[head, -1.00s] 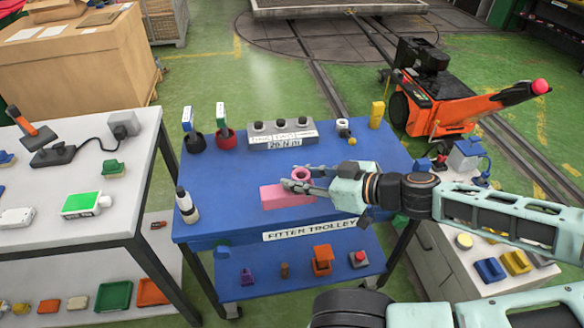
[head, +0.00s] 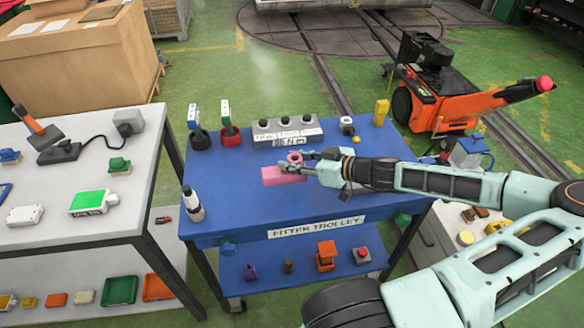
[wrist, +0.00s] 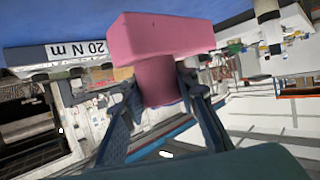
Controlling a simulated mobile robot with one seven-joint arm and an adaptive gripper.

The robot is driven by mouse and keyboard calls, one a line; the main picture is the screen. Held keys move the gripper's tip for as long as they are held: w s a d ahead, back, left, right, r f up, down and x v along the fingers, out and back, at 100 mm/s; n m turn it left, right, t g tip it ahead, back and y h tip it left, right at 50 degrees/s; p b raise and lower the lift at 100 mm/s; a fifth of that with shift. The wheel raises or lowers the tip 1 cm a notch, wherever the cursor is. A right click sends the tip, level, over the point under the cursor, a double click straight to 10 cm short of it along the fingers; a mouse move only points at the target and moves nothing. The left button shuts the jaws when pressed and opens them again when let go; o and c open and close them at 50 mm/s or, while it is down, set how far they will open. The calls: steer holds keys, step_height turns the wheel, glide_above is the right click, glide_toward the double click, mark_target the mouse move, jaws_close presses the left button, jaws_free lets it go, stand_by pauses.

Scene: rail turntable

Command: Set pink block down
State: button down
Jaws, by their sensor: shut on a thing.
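The pink block (head: 283,175) is over the blue top of the fitter trolley (head: 250,210), in front of the grey box marked 20 N m. It has a slab-like body and a narrower round part, which my gripper (head: 308,164) holds from the right. In the wrist view the pink slab (wrist: 168,38) is beyond the round part (wrist: 158,82), which sits between both fingers of my gripper (wrist: 160,95). The fingers are shut on it. I cannot tell if the block's underside touches the trolley top.
The grey box (head: 285,130) stands behind the block. Blue surface left and in front is clear.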

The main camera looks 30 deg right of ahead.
steer(key=shift+w+d+f, duration=0.1)
steer(key=shift+w+f, duration=0.4)
steer(key=shift+f, duration=0.05)
steer(key=f, duration=0.1)
steer(key=f+p, duration=0.1)
steer(key=f, duration=0.1)
steer(key=shift+w+d+f, duration=0.1)
steer(key=shift+w+f, duration=0.2)
steer(key=shift+w, duration=0.1)
steer(key=shift+f, duration=0.2)
steer(key=shift+f, duration=0.15)
steer(key=c, duration=1.5)
jaws_free()
